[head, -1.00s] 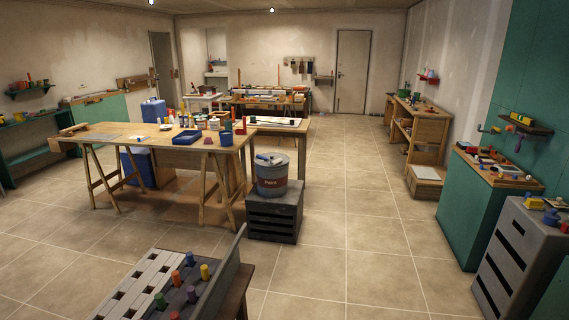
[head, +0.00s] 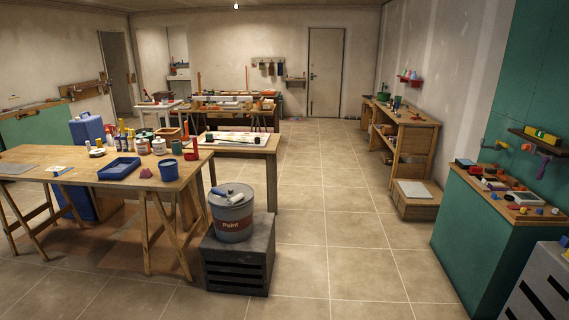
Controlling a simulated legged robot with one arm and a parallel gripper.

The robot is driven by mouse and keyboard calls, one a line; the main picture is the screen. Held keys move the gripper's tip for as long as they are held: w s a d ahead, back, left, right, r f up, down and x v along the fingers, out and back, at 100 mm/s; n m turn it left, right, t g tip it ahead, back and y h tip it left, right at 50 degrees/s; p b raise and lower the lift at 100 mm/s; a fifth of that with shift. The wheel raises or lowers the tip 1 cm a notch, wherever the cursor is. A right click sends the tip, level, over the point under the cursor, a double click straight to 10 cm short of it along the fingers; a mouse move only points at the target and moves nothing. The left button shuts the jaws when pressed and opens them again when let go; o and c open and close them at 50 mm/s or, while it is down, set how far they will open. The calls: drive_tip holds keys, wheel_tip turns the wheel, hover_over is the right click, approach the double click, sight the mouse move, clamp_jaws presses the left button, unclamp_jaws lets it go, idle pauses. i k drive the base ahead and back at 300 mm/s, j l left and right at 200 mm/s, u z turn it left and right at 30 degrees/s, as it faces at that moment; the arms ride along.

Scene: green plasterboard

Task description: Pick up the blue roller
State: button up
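A roller (head: 219,192) with a blue part and a white part lies on top of the grey paint bucket (head: 232,222), which has a dark red band marked "Paint". The bucket stands on a dark slatted crate (head: 238,265) on the floor, left of the picture's middle. It is too small to tell whether the roller's blue part is its handle. My gripper does not show in the head view.
A wooden trestle table (head: 60,178) with a blue tray (head: 119,168), a blue pot (head: 169,170) and bottles stands left of the crate. Green cabinets (head: 480,235) line the right side. The tiled floor (head: 330,240) between is clear.

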sight(236, 198)
drive_tip(key=i, duration=1.75)
drive_tip(key=i+u, duration=0.2)
drive_tip(key=i, duration=0.25)
drive_tip(key=i+l+u, duration=0.2)
drive_tip(key=i, duration=0.2)
drive_tip(key=i+l+u, duration=0.2)
drive_tip(key=i, duration=0.25)
drive_tip(key=i+l+u, duration=0.2)
drive_tip(key=i, duration=0.2)
drive_tip(key=i+l+u, duration=0.45)
drive_tip(key=i+l, duration=0.1)
drive_tip(key=i, duration=0.05)
